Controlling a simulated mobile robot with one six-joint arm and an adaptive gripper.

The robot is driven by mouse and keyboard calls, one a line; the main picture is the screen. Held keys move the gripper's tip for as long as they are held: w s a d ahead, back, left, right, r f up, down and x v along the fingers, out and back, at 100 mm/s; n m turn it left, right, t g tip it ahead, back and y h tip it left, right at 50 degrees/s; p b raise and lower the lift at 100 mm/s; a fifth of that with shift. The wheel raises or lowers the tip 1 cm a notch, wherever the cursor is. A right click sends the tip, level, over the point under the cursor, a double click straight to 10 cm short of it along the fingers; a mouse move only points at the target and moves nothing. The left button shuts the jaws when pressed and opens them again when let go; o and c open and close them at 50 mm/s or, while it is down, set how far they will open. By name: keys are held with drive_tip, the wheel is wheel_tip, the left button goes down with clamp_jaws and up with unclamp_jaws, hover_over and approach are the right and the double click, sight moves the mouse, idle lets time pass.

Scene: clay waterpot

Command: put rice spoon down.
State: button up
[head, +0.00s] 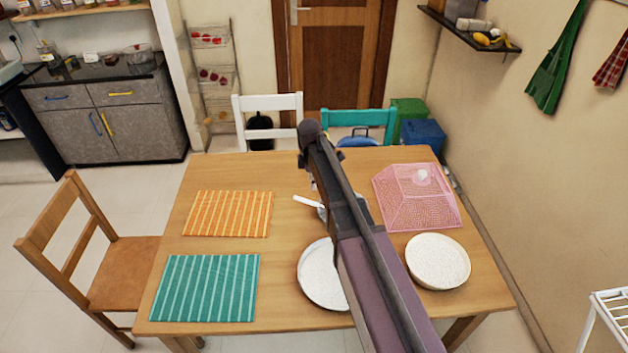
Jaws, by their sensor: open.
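A white utensil (307,202), which looks like the rice spoon, shows left of my arm over the middle of the wooden table. Its right end is hidden behind my arm. My gripper (316,186) is mostly hidden by the arm; only a small part shows just above the utensil. It is open. I cannot tell whether the fingers touch the utensil, or whether it lies flat on the table (285,173).
A white speckled plate (318,277) is partly behind my arm. A white bowl (437,262) and a pink mesh cover (415,200) stand to the right. An orange striped mat (227,214) and a teal striped mat (204,288) lie left. Chairs surround the table.

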drive_tip(key=shift+r+p, duration=0.55)
drive_tip(key=shift+r, duration=0.25)
drive_tip(key=s+d+m, duration=0.6)
drive_tip(key=s+m, duration=0.3)
drive_tip(key=s, duration=0.3)
drive_tip(key=s+d+m, duration=0.6)
drive_tip(key=s+m, duration=0.3)
drive_tip(key=s, duration=0.3)
